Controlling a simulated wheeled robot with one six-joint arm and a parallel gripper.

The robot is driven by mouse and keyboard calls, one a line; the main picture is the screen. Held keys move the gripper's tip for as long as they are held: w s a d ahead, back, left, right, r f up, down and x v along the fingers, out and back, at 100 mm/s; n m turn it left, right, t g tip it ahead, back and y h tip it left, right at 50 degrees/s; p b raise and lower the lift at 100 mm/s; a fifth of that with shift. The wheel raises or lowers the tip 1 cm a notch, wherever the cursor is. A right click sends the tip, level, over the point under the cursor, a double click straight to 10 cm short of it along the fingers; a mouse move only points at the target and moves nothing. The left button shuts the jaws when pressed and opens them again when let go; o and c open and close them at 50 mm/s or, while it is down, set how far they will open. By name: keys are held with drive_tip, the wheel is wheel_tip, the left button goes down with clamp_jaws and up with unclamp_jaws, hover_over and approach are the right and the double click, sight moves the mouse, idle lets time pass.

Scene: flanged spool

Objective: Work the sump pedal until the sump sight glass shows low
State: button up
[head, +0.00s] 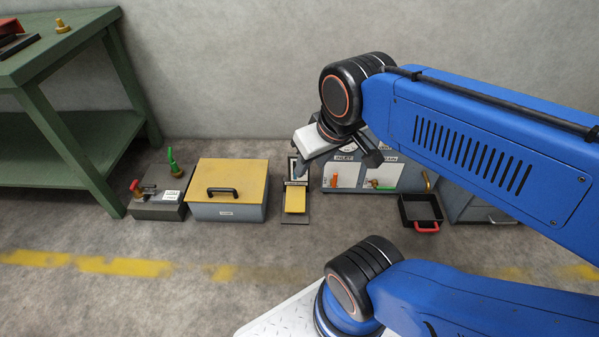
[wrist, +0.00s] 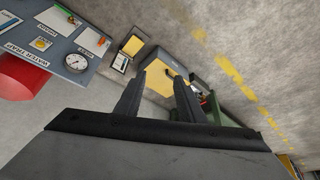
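The sump pedal (head: 295,200) is a yellow plate on a dark base on the floor, between a yellow-lidded box and a labelled panel. It also shows in the wrist view (wrist: 133,45), beyond my fingers. A small dark upright plate with a pale face, perhaps the sump sight glass (head: 292,168), stands behind the pedal; its reading is too small to tell. My gripper (head: 338,162) is above and in front of the floor units, apart from the pedal, and partly covers the labelled panel. In the wrist view its two fingers (wrist: 160,76) are spread with nothing between them.
The yellow-lidded box (head: 226,206) and a grey unit with red and green handles (head: 160,207) stand left of the pedal. The labelled panel (head: 342,174) and a black tray with a red handle (head: 421,209) are right. A green bench (head: 60,112) stands left. The front floor is clear.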

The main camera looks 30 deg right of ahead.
drive_tip(key=shift+w, duration=0.15)
clamp_jaws()
drive_tip(key=w+d+f+m+g, duration=0.1)
drive_tip(key=w+f+m, duration=0.15)
drive_tip(key=w, duration=0.65)
drive_tip(key=w+d+f+m+g, duration=0.1)
drive_tip(key=w+f+m, duration=0.15)
drive_tip(key=w, duration=0.65)
drive_tip(key=m+g+y, duration=0.1)
drive_tip(key=m+g, duration=0.2)
drive_tip(key=m, duration=0.9)
hover_over(296, 204)
wheel_tip(296, 204, down, 52)
drive_tip(key=shift+s+d+f, duration=0.1)
drive_tip(key=shift+d+f, duration=0.4)
drive_tip(key=shift+f, duration=0.05)
drive_tip(key=shift+a+f, duration=0.2)
drive_tip(key=shift+f, duration=1.55)
drive_tip(key=shift+a+f, duration=0.15)
drive_tip(key=shift+f, duration=1.6)
